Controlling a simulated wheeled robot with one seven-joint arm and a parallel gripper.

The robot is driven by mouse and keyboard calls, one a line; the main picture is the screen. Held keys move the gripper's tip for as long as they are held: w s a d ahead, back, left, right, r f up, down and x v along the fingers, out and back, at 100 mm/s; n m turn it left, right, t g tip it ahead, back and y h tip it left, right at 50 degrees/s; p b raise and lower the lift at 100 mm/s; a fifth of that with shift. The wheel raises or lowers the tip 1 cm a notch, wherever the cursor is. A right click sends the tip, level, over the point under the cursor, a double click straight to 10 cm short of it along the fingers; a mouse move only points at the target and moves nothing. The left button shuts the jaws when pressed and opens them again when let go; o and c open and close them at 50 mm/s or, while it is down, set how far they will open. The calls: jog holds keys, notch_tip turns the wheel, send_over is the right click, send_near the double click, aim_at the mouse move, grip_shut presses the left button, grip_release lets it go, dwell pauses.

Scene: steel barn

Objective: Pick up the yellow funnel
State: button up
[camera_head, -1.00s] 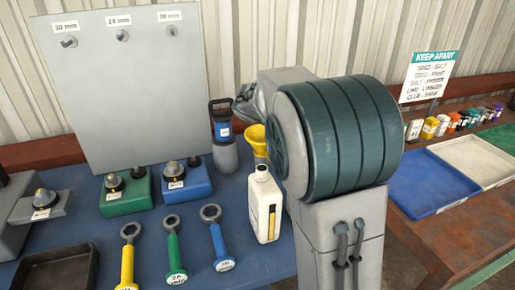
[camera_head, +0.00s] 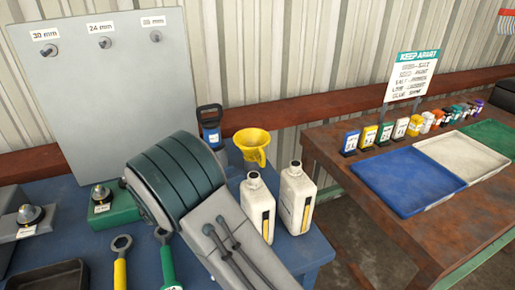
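The yellow funnel (camera_head: 251,137) stands near the back right of the blue workbench (camera_head: 312,245), wide mouth up, with a small handle on its right side. Its rim and cone show clearly; its lower end is partly hidden behind a white jug (camera_head: 257,204). A second white jug (camera_head: 296,198) stands to the right of the first. My arm crosses the bench left of the jugs and covers part of the tools. My gripper is not visible, so its place relative to the funnel cannot be seen.
A black-handled, blue-labelled container (camera_head: 210,130) stands left of the funnel. A pegged grey board (camera_head: 108,85) rises at the back left. Yellow (camera_head: 120,262) and green (camera_head: 168,262) ring-ended tools lie in front. A brown table (camera_head: 400,222) with trays is at right, past a gap.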

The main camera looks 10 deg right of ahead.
aim_at(263, 163)
jog(key=x, duration=0.7)
jog(key=shift+w+d+p, duration=0.1)
jog(key=shift+d+p, duration=0.25)
jog(key=shift+d, duration=0.05)
jog(key=shift+p+x, duration=0.55)
jog(key=shift+x, duration=2.4)
jog(key=shift+w+a, duration=0.15)
grip_shut()
